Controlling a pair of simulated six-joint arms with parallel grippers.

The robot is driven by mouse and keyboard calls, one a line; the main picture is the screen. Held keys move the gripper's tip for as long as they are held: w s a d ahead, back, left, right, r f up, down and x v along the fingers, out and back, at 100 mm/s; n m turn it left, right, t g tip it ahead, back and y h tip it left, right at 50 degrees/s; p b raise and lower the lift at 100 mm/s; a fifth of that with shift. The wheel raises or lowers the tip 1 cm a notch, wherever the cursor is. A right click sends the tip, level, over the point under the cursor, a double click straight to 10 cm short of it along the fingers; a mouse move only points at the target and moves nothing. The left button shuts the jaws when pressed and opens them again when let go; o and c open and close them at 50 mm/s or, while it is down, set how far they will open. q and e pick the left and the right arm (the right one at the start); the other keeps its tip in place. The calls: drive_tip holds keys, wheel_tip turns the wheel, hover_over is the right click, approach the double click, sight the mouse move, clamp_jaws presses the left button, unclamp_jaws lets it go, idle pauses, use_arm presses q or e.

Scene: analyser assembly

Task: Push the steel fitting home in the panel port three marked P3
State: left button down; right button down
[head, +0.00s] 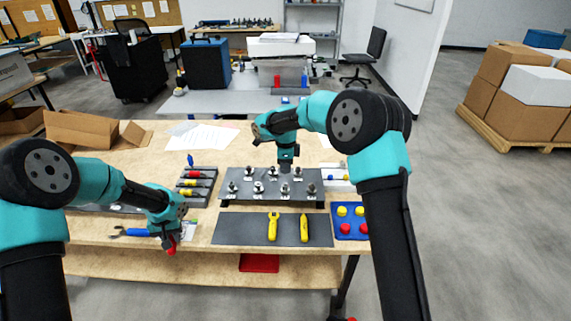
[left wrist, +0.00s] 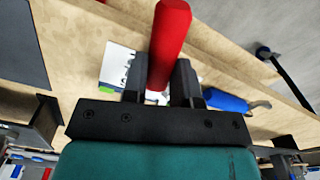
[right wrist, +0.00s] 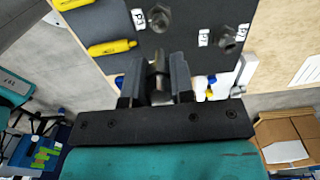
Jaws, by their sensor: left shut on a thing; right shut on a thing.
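The dark panel (head: 240,179) stands on the bench and carries several steel fittings; it also shows in the right wrist view (right wrist: 183,12). Upside-down white labels sit beside its ports; one (right wrist: 138,19) seems to read P3. My right gripper (head: 285,168) is over the panel's back part, shut on a steel fitting (right wrist: 158,62) between its fingers (right wrist: 158,72). The fitting's lower end is hidden, so I cannot tell if it sits in a port. My left gripper (head: 170,238), near the bench's front edge, is shut on a red-handled thing (left wrist: 168,45).
Left of the panel is a rack (head: 197,199) of red and yellow handles. In front, a dark mat (head: 240,230) holds two yellow tools (head: 273,226). A blue tray (head: 350,221) with yellow and red knobs is at right. A blue-handled tool (head: 136,232) lies near my left gripper.

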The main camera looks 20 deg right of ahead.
drive_tip(key=shift+f, duration=2.2)
drive_tip(key=shift+f, duration=1.15)
drive_tip(key=c, duration=0.9)
unclamp_jaws()
wheel_tip(320, 180, up, 12)
drive_tip(key=shift+f, duration=0.1)
idle(0.3)
